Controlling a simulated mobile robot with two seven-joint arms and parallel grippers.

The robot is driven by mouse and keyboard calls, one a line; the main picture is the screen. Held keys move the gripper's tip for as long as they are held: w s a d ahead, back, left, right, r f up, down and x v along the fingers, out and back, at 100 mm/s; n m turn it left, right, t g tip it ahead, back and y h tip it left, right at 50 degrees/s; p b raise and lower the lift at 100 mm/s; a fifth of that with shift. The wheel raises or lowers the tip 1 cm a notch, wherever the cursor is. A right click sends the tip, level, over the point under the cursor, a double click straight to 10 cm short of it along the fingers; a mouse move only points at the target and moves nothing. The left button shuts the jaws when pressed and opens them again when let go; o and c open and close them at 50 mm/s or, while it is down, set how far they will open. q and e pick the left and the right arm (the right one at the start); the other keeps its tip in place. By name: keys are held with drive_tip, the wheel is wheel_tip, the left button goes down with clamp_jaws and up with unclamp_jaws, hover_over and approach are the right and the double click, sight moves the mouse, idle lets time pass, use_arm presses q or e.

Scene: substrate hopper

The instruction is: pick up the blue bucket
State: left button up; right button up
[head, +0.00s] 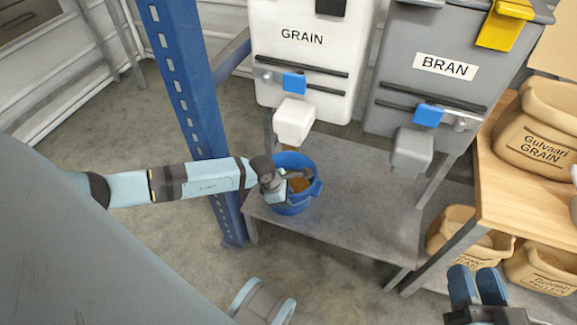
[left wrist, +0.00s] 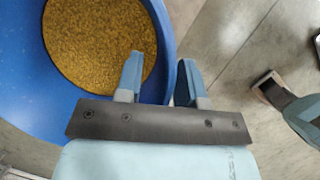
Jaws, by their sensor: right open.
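The blue bucket (head: 293,208) stands upright on the grey metal shelf under the grain hopper, with yellow-brown grain inside. In the left wrist view the bucket (left wrist: 75,112) fills the left side, and the grain (left wrist: 98,40) shows in it. My left gripper (head: 284,188) is at the bucket's near left rim. In the left wrist view its fingers (left wrist: 159,80) are apart, one over the inside of the bucket and one outside, with the rim between them. My right gripper (head: 479,287) is open and empty at the lower right, away from the bucket.
The GRAIN hopper (head: 310,55) and its white spout (head: 294,122) hang above and behind the bucket. The BRAN hopper (head: 440,70) is to its right. A blue post (head: 186,80) stands close behind my left arm. A wooden table (head: 520,190) with sacks is at right.

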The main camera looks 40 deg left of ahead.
use_arm(q)
clamp_jaws()
drive_tip(key=shift+r, duration=0.1)
drive_tip(key=shift+r+p, duration=1)
drive_tip(key=shift+r, duration=0.75)
drive_tip(key=s+d+p, duration=0.4)
drive_tip(key=s, duration=1.3)
drive_tip(key=shift+s+p, duration=0.2)
drive_tip(key=shift+p, duration=0.15)
use_arm(e)
drive_tip(key=shift+m+t+h, duration=0.4)
drive_tip(key=shift+t+h, duration=0.3)
drive_tip(key=shift+t, duration=0.1)
drive_tip(key=shift+d+r, duration=0.25)
drive_tip(key=shift+r, duration=0.5)
drive_tip(key=shift+d+r, duration=0.3)
drive_tip(key=shift+r, duration=0.4)
drive_tip(key=shift+d+r, duration=0.25)
drive_tip(key=shift+r, duration=0.5)
use_arm(q)
drive_tip(key=shift+d, duration=0.1)
use_arm(e)
drive_tip(key=shift+a, duration=0.1)
